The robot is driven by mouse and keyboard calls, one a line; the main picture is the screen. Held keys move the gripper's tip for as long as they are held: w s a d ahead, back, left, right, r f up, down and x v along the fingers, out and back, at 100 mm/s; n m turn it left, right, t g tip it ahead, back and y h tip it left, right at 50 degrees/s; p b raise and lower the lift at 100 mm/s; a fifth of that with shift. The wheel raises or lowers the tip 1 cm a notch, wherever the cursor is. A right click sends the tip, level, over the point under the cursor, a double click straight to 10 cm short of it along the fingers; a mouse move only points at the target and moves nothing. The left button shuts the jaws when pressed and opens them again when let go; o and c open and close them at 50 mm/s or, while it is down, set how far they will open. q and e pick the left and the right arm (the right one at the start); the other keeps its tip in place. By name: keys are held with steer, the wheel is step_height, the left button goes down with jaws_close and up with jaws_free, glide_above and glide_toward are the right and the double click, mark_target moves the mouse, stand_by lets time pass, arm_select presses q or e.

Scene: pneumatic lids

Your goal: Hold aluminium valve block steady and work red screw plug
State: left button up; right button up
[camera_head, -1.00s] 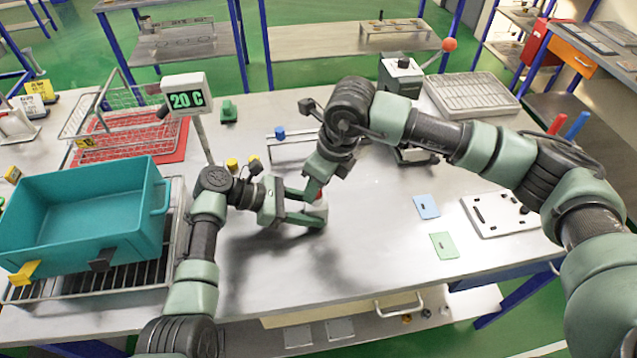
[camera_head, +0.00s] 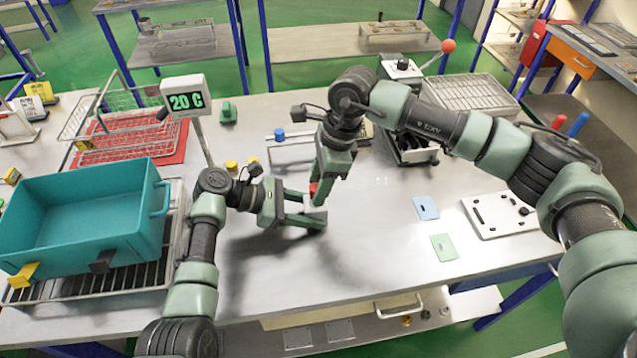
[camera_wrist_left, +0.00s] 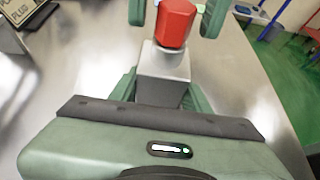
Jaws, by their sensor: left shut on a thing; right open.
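The aluminium valve block (camera_wrist_left: 163,82) is a silver-grey block low over the table, in the jaws of my left gripper (camera_head: 309,211). In the left wrist view my left gripper's green fingers lie on both sides of the block. The red screw plug (camera_wrist_left: 175,22) is a hexagonal red piece upright on top of the block. It also shows as a small red spot in the head view (camera_head: 313,188). My right gripper (camera_head: 313,197) points down from above, open, with its fingers on either side of the plug. Whether they touch the plug cannot be told.
A teal crate (camera_head: 150,215) stands on a rack at the left. A display post (camera_head: 186,103) reading 20 C stands behind my left arm. A blue card (camera_head: 426,207), a green card (camera_head: 444,247) and a white plate (camera_head: 498,213) lie to the right. The front middle table is clear.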

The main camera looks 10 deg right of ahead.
arm_select(q)
steer(key=shift+s+a+f, duration=0.1)
steer(key=shift+f, duration=0.2)
arm_select(e)
steer(key=n, duration=0.3)
steer(key=n+g, duration=0.1)
steer(key=n, duration=0.1)
steer(key=shift+w+n+g, duration=0.15)
steer(key=shift+n+g, duration=0.15)
steer(key=shift+n, duration=0.1)
jaws_close()
steer(key=m, duration=0.3)
steer(key=m+t, duration=0.1)
steer(key=m, duration=0.2)
steer(key=shift+s+t, duration=0.2)
steer(key=shift+t, duration=0.1)
steer(key=shift+m+t, duration=0.3)
steer(key=shift+m, duration=0.8)
steer(key=m, duration=0.3)
steer(key=shift+s+a+f+t, duration=0.1)
steer(key=shift+t, duration=0.3)
steer(key=m+h, duration=0.1)
steer(key=m, duration=0.4)
steer(key=shift+t, duration=0.4)
